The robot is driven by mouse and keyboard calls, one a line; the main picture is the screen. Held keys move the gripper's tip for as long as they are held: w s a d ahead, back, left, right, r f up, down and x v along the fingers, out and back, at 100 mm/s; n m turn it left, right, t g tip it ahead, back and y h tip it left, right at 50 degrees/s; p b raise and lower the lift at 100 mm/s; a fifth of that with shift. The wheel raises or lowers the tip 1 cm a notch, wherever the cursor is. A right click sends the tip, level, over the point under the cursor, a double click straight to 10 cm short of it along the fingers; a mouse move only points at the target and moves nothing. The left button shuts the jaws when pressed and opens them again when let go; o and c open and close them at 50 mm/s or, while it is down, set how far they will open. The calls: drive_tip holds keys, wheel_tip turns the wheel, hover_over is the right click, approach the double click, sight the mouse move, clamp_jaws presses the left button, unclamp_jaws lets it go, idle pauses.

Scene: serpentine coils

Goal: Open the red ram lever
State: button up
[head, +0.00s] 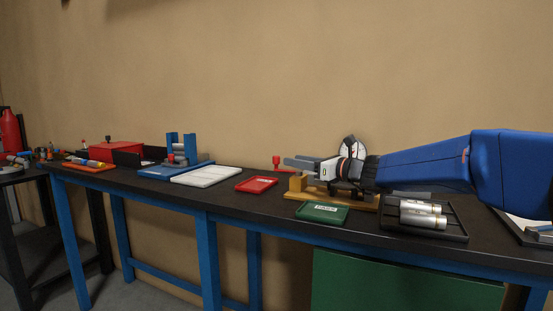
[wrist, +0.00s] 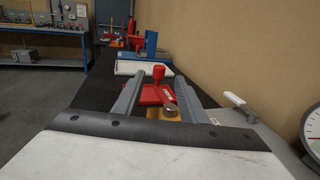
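The red ram lever shows a red knob (head: 276,160) on a short stem, just left of my fingertips in the head view. In the wrist view the red knob (wrist: 158,73) appears between the tips of my two grey fingers. My gripper (head: 288,162) is open and empty, reaching left above the wooden base (head: 365,203) with its yellow block (head: 297,183). It also shows in the wrist view (wrist: 160,76). I see no clear contact with the knob. The lower part of the lever is hard to make out.
A red tray (head: 257,184) and a green tray (head: 322,213) lie near the bench front. A black tray (head: 455,230) holds silver cylinders (head: 422,213). A white panel (head: 205,176) and blue stand (head: 168,171) are further left. A gauge (wrist: 314,135) is close on the right.

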sight(279, 158)
drive_tip(key=x, duration=0.9)
clamp_jaws()
